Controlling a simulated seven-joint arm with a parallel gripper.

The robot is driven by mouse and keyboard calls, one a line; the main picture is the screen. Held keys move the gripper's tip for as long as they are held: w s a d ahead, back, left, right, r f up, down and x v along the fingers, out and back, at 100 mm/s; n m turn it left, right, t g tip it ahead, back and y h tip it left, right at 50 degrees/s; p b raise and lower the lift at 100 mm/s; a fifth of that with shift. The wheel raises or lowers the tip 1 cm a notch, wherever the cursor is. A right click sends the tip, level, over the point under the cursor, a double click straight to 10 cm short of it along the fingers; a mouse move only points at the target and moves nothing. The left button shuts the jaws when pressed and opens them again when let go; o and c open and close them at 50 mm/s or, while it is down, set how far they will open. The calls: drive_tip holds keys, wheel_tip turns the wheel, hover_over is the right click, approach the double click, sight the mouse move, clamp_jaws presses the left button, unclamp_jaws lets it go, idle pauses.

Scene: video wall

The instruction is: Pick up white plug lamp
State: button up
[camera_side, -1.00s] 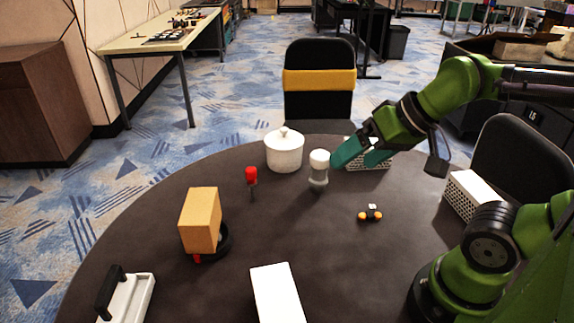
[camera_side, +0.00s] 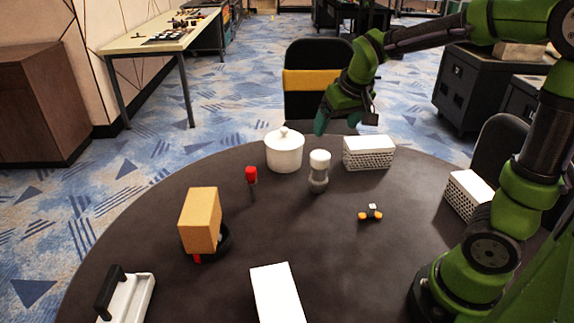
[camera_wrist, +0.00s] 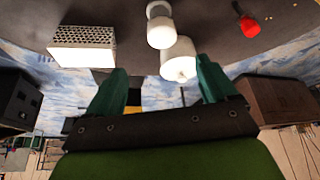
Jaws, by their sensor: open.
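The white plug lamp (camera_side: 319,171) stands upright on the dark round table, with a white rounded top and a grey lower part. It also shows in the wrist view (camera_wrist: 160,27), at the top middle. My gripper (camera_side: 338,124) is open and empty. It is above and behind the lamp, near the table's far edge, and apart from it. In the wrist view my two teal fingers (camera_wrist: 162,75) are spread wide, with the white lidded pot (camera_wrist: 179,62) showing between and beyond their tips.
The pot (camera_side: 284,150) stands just left of the lamp. A white perforated box (camera_side: 368,153) is to the right. A red item (camera_side: 251,176), a cardboard-coloured block (camera_side: 200,220) and a small orange-and-black item (camera_side: 370,213) stand around. The table's middle is mostly clear.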

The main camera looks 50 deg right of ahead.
sight(323, 154)
drive_tip(key=x, duration=1)
drive_tip(key=shift+w+f, duration=0.1)
drive_tip(key=shift+f, duration=0.25)
drive_tip(key=x, duration=0.5)
drive_tip(key=shift+w+a+f, duration=0.1)
drive_tip(key=shift+f, duration=0.25)
drive_tip(key=c, duration=1.1)
